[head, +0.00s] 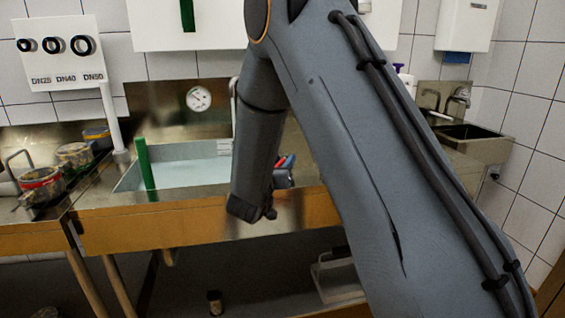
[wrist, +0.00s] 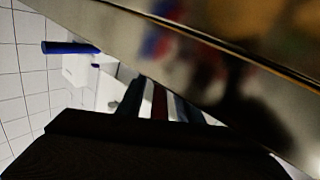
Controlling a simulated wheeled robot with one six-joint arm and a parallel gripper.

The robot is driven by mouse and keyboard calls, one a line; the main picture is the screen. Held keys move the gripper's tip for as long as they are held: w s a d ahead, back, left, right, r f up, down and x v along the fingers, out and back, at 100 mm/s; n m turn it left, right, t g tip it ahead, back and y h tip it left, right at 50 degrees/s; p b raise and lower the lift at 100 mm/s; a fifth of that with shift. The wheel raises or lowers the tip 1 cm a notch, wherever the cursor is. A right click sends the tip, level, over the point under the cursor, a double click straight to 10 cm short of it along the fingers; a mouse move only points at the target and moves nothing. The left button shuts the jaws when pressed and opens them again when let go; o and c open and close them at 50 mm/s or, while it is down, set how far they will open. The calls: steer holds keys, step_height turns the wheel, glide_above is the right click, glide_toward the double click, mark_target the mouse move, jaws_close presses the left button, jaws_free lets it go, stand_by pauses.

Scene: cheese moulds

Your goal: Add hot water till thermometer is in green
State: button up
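The round white thermometer dial (head: 199,98) is on the steel back panel above the basin. Its needle and any green zone are too small to read. The steel basin (head: 127,180) holds pale, bluish water (head: 190,172). A steel pipe, perhaps a tap (head: 233,88), shows behind the basin, partly hidden by my arm. My arm comes down in front of the basin's right side. Small red and blue parts (head: 285,163) show beside my wrist; I cannot tell what they belong to. Dark and red bars (wrist: 160,103) show past the dark wrist housing; the fingertips are not clear.
A green upright bar (head: 146,165) stands at the basin's front left. Jars (head: 75,156) stand on the left counter. A wall panel (head: 60,46) carries black rings. A sink (head: 468,135) is at right. A steel surface (wrist: 215,75) lies very close in the wrist view.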

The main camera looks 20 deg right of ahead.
steer(key=shift+b+v, duration=0.35)
steer(key=shift+v, duration=3.55)
